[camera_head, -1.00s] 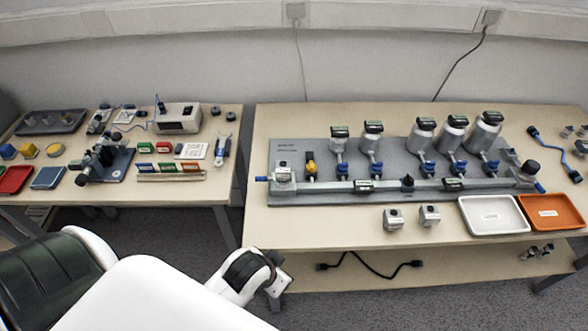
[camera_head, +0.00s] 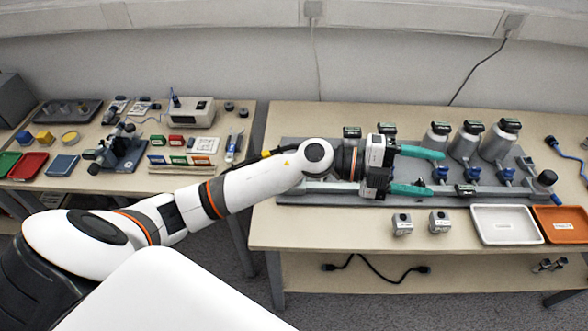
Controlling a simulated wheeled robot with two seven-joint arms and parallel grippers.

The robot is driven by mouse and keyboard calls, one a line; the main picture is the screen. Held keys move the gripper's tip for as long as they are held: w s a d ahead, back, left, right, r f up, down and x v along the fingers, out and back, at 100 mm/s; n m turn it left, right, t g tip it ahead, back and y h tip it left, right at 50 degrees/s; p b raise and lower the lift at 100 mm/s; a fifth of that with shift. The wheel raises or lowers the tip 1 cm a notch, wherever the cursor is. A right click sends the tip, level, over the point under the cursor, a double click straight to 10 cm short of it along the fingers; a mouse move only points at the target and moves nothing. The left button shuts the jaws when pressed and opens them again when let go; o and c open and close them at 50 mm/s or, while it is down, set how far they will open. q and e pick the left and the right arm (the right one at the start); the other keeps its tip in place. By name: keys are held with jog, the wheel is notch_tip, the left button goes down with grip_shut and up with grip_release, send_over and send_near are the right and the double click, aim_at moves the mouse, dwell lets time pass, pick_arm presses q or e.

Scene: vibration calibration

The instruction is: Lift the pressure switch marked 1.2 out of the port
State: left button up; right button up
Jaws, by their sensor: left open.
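Several silver pressure switches with dark labelled caps stand in a row on the grey manifold board (camera_head: 290,150). Three larger ones, a left one (camera_head: 436,137), a middle one (camera_head: 467,141) and a right one (camera_head: 500,142), show clearly. Only the dark caps of two smaller ones, (camera_head: 352,132) and (camera_head: 386,129), show behind my gripper. The labels are too small to read, so I cannot tell which is marked 1.2. My left gripper (camera_head: 435,172) is open, its two teal fingers pointing right over the manifold, apparently empty. My right gripper is not in view.
Two small silver blocks, a left one (camera_head: 402,225) and a right one (camera_head: 439,222), sit on the front table edge. A white tray (camera_head: 505,239) and an orange tray (camera_head: 562,238) lie to their right. The left table (camera_head: 240,112) holds tools and bins.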

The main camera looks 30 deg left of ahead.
pick_arm(q)
jog(key=w+a+f+m+g+y, duration=0.2)
jog(key=a+f+m+g+y, duration=0.25)
jog(key=a+f+y, duration=0.55)
jog(key=a+r+n+g+y, duration=0.3)
jog(key=a+y, duration=0.4)
jog(key=a, duration=1.1)
jog(key=shift+t, duration=0.45)
jog(key=f, duration=0.4)
jog(key=f+p, duration=0.1)
jog(key=f, duration=0.1)
jog(key=shift+w+a, duration=0.15)
jog(key=shift+w, duration=0.15)
jog(key=f, duration=0.3)
jog(key=f+p, duration=0.1)
jog(key=f, duration=0.1)
jog(key=shift+s+a, duration=0.25)
jog(key=shift+a, duration=0.05)
jog(key=shift+f, duration=0.3)
jog(key=shift+c, duration=0.5)
